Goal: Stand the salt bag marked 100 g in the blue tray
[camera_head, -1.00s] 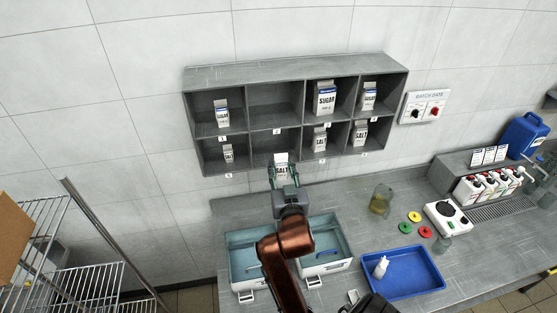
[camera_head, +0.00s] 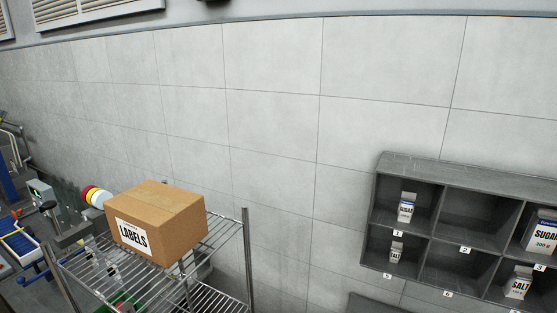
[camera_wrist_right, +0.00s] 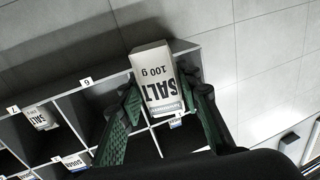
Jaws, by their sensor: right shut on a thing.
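The salt bag (camera_wrist_right: 152,78) marked 100 g is in the right wrist view, white with dark print that reads upside down there. My right gripper (camera_wrist_right: 163,90) is shut on it, with one green finger on each side. The bag is in front of the grey shelf (camera_wrist_right: 97,93); its exact distance from it is unclear. The head view shows neither gripper, and my left gripper is in no current view. The blue tray is out of view now.
In the head view, shelf (camera_head: 390,166) compartments 2 and 6 look empty. A cardboard LABELS box (camera_head: 160,220) sits on a wire rack (camera_head: 225,243) at the left.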

